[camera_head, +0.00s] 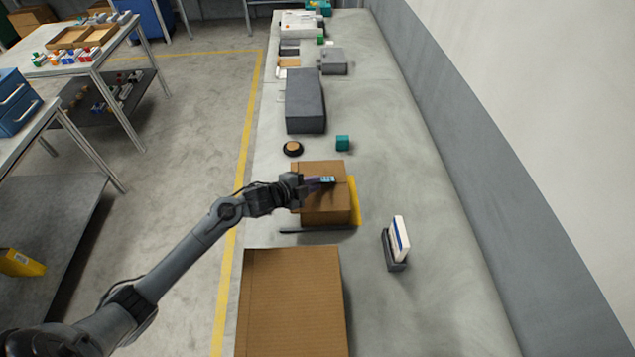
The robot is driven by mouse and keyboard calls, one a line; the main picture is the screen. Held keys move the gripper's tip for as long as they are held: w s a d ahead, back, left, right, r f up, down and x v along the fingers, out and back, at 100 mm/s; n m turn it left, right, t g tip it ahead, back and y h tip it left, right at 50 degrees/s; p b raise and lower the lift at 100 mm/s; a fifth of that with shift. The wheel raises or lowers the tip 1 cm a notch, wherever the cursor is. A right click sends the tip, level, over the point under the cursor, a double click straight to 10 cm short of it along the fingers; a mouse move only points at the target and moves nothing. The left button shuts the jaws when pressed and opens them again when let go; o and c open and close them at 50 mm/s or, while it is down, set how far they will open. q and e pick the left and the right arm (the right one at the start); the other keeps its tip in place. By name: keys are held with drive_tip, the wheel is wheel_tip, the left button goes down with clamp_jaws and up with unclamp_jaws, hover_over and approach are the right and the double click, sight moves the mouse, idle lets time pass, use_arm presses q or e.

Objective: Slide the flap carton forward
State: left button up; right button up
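A brown cardboard carton (325,211) stands on the long grey bench, with a yellow piece (355,203) along its right side. A larger brown carton (292,300) stands closer to me and is cut off by the bottom edge. I cannot tell from the picture which of them is the flap carton. My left gripper (326,181) is over the top of the smaller carton and hides part of it. I cannot tell if it touches the carton, or if its fingers are open. My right gripper is out of view.
The bench (400,170) runs along the wall. A dark flat bar (310,230) lies between the cartons. A small holder (396,264) with a white and blue item stands to the right.

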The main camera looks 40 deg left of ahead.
use_arm(q)
drive_tip(key=shift+x, duration=1.3)
clamp_jaws()
